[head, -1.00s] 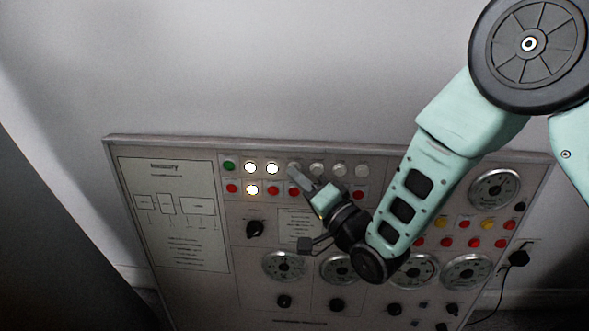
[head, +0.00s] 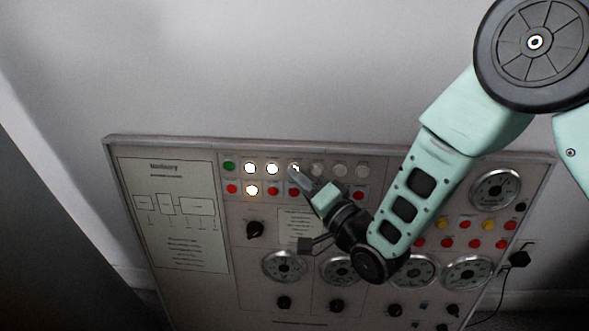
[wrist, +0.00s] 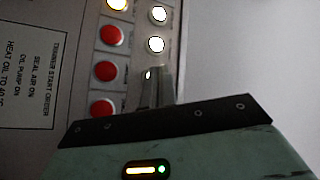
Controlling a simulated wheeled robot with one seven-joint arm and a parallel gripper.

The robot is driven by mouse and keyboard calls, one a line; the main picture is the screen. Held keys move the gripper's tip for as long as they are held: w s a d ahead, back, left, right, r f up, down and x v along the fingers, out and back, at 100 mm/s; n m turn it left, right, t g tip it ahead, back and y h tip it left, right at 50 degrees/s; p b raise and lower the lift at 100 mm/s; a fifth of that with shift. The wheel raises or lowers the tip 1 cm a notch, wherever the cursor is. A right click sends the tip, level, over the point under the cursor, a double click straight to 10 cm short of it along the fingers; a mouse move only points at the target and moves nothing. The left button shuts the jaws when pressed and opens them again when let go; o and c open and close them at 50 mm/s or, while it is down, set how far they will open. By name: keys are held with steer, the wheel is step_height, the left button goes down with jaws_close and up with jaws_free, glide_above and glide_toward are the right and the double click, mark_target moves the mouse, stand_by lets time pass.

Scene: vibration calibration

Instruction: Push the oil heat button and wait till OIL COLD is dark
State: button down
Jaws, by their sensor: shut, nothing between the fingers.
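The grey control panel (head: 190,275) has two rows of round buttons and lamps near its top; their labels are too small to read, so I cannot name the oil heat button or OIL COLD lamp by text. In the top row, two white buttons (head: 250,168) (head: 272,169) glow, and a third white button (head: 295,167) glows partly behind my fingertips. Below, one amber-white lamp (head: 252,189) is lit, beside dark red ones. My gripper (head: 293,173) is shut and empty, its tips at the third white button; contact is unclear. The wrist view shows the fingers (wrist: 158,80) covering most of that button.
Unlit pale buttons (head: 340,171) continue to the right, and a green button (head: 229,166) is at the left. A black knob (head: 254,229) and several gauges (head: 284,267) lie below. The wall above the panel is bare.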

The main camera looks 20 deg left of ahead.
steer(key=shift+s+d+r, duration=0.1)
steer(key=shift+s+r, duration=0.05)
steer(key=shift+s, duration=0.4)
steer(key=shift+s+d+r, duration=0.15)
steer(key=shift+s+d, duration=0.05)
steer(key=shift+s, duration=0.6)
steer(key=shift+s+d+r, duration=0.2)
steer(key=shift+s, duration=0.55)
steer(key=shift+s+d+r, duration=0.15)
steer(key=shift+s+d, duration=0.05)
steer(key=shift+s, duration=0.6)
steer(key=s+d+r+n+g+h, duration=0.3)
steer(key=s+d+n+g+h, duration=0.35)
steer(key=d, duration=0.65)
steer(key=s+d+r+n+g+h, duration=0.35)
steer(key=s+d+h, duration=0.5)
steer(key=d, duration=0.45)
step_height(320, 180, up, 18)
steer(key=p, duration=1.8)
steer(key=shift+s+d+f+m, duration=0.15)
steer(key=shift+d+f+m, duration=0.05)
steer(key=shift+m, duration=0.1)
